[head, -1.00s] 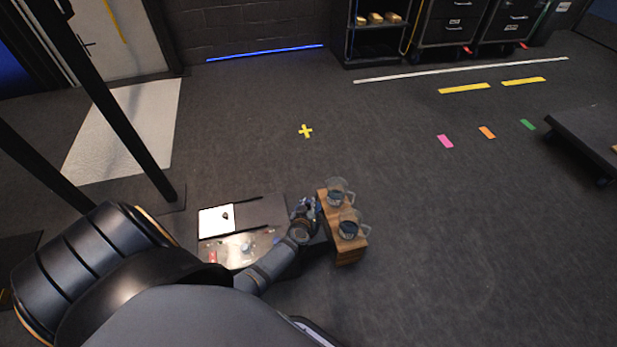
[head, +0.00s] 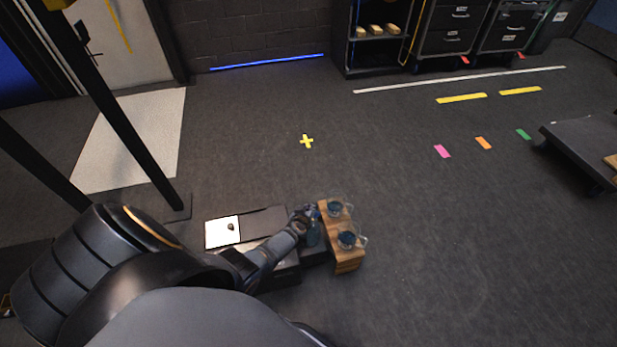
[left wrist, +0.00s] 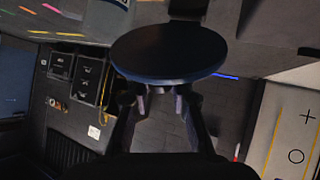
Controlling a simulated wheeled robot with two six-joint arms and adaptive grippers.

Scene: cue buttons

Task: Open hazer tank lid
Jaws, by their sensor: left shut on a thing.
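My left gripper (head: 303,217) is low beside a dark box (head: 314,252), left of a wooden crate. In the left wrist view, its fingers (left wrist: 160,98) are closed under a dark, round, flat disc (left wrist: 168,52) that looks like the tank lid. The disc hides the fingertips and most of what lies behind it. A bluish bottle-like thing (head: 313,232) stands just right of the gripper in the head view; I cannot tell whether they touch. The tank opening cannot be made out. My right gripper is not in view.
Open floor spreads beyond, with a yellow cross (head: 307,141). A dark cart (head: 585,145) stands far right.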

